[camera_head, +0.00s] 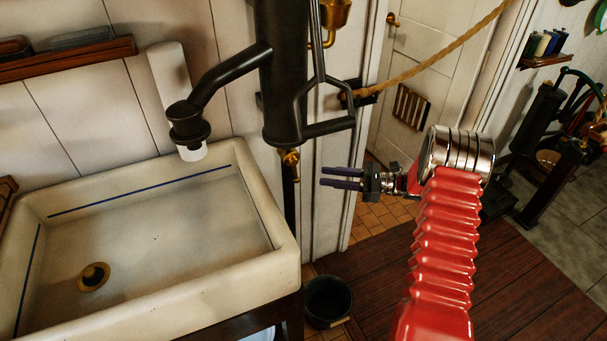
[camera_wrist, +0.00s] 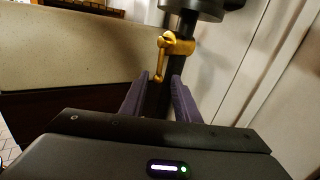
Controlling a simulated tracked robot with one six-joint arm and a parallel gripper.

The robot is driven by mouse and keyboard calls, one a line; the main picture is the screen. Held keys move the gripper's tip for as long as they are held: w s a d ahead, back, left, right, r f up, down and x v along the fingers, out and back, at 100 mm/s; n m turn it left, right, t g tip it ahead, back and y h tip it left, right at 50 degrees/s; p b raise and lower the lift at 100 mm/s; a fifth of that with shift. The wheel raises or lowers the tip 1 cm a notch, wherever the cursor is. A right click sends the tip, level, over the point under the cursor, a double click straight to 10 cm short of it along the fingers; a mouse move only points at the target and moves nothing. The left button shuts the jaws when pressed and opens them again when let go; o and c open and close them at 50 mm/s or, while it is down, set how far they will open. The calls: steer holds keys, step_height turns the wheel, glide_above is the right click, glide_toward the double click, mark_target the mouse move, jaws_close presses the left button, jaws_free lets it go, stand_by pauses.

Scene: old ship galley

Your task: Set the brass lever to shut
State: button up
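The brass lever (camera_head: 289,158) is on a dark pipe just below the black pump body, to the right of the sink. In the wrist view the brass lever (camera_wrist: 165,44) shows ahead of my fingers, with its handle hanging down, slightly tilted, in front of the pipe. My gripper (camera_head: 322,177) points left toward the lever, a short way to its right, and touches nothing that I can see. In the wrist view my gripper (camera_wrist: 163,82) has its two purple fingers apart, with nothing between them.
A white sink (camera_head: 150,235) is left of the lever, and the black pump (camera_head: 283,85) hangs above it. A black bucket (camera_head: 328,300) stands on the floor below. A rope (camera_head: 440,56) crosses behind my arm. A wall post is close behind my gripper.

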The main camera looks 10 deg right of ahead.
mark_target(295, 171)
steer(key=x, duration=0.8)
steer(key=shift+a, duration=0.15)
steer(key=shift+c, duration=0.6)
jaws_close()
steer(key=shift+a, duration=0.1)
